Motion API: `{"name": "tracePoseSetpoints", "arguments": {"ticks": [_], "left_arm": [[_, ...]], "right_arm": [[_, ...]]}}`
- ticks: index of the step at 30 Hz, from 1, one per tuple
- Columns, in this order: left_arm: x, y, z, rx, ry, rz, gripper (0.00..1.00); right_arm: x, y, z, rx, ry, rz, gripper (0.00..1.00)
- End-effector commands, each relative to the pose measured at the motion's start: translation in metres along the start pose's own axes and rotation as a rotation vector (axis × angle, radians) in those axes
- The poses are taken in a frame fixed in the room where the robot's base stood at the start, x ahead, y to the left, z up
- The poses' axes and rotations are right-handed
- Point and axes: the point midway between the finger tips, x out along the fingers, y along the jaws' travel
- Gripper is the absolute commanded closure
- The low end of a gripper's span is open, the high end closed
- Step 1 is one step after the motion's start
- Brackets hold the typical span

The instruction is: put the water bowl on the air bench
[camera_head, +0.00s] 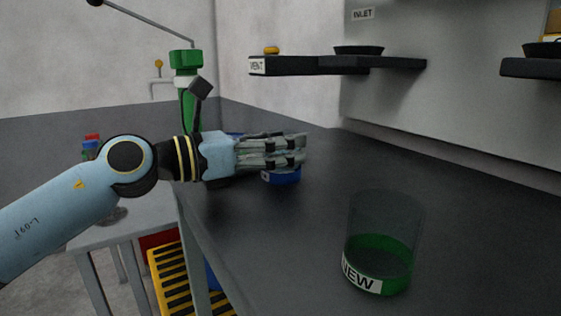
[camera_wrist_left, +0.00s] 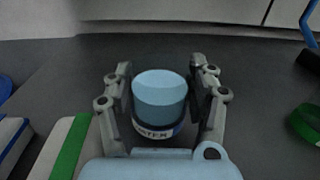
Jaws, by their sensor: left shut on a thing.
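My left gripper (camera_head: 298,150) reaches in over the long dark bench (camera_head: 320,215). It is shut on a blue round vessel (camera_head: 283,175). No label shows which surface is the air bench. My right gripper is not in view.
A clear vessel with a green base (camera_head: 381,270) labelled NEW stands on the bench, nearer and to the right. A dark shelf (camera_head: 300,66) marked VENT holds a black dish (camera_head: 358,50). A green post (camera_head: 187,90) stands behind my left arm. The bench between is clear.

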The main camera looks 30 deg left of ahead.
Motion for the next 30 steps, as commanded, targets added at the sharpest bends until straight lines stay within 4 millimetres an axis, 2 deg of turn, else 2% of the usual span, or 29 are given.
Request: {"name": "tracePoseSetpoints", "arguments": {"ticks": [1, 11, 12, 17, 30], "left_arm": [[0.0002, 0.0001, -0.0092, -0.002, 0.001, 0.001, 0.89], [0.0001, 0.0, -0.0087, -0.001, -0.001, 0.0, 0.89], [0.0, 0.0, -0.0098, -0.001, 0.0, 0.0, 0.42], [0.0, 0.0, -0.0086, 0.0, -0.001, 0.0, 0.21], [0.0012, 0.0031, -0.0064, 0.0, 0.0, -0.001, 0.2]], "right_arm": [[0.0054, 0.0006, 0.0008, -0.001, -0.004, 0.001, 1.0], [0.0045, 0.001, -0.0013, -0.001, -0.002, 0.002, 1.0], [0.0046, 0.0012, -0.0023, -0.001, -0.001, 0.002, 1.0], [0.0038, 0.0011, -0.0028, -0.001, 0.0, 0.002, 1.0], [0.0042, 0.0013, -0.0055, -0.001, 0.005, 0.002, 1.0]]}}
